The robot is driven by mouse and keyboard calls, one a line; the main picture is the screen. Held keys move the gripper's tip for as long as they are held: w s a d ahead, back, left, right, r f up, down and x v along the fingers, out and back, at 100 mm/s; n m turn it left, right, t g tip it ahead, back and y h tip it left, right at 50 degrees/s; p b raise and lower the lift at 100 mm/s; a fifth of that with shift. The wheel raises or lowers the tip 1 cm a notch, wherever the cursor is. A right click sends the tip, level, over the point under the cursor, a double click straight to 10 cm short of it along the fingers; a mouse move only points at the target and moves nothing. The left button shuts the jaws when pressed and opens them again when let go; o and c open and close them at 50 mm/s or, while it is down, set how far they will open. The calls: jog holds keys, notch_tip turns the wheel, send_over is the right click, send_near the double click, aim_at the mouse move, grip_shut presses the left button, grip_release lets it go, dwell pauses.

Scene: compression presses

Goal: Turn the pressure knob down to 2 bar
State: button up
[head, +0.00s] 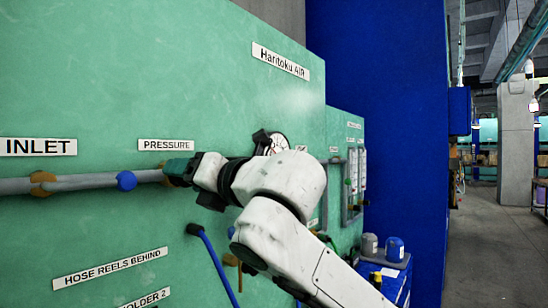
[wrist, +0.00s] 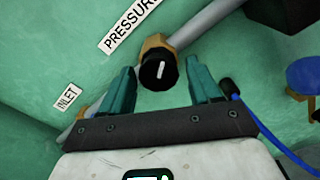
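The pressure knob (wrist: 158,74) is black with a white pointer line and sits on an orange-brown fitting of the grey pipe, just below the PRESSURE label (wrist: 128,24). My gripper (wrist: 160,67) is open, with one teal finger on each side of the knob. Gaps show between the knob and both fingers, so it is not gripped. In the head view my gripper (head: 174,172) is at the pipe under the PRESSURE label (head: 166,145) and hides the knob. A round white gauge (head: 279,144) shows partly behind my wrist; its reading is too small to tell.
The grey pipe (head: 85,182) with a blue round handle (head: 126,181) runs along the green panel (head: 100,70). A blue hose (head: 218,265) hangs below my gripper. Bottles (head: 394,249) stand on a blue cabinet at right. The floor (head: 480,240) beyond is open.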

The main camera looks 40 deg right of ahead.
jog(key=shift+o, duration=0.4)
jog(key=shift+r, duration=0.1)
jog(key=b+v, duration=0.1)
jog(key=v, duration=0.6)
dwell(0.5)
jog(key=shift+s, duration=0.1)
jog(key=b+v, duration=0.1)
jog(key=v, duration=0.9)
jog(key=shift+s+b, duration=0.3)
jog(key=shift+b, duration=0.1)
jog(key=shift+d, duration=0.1)
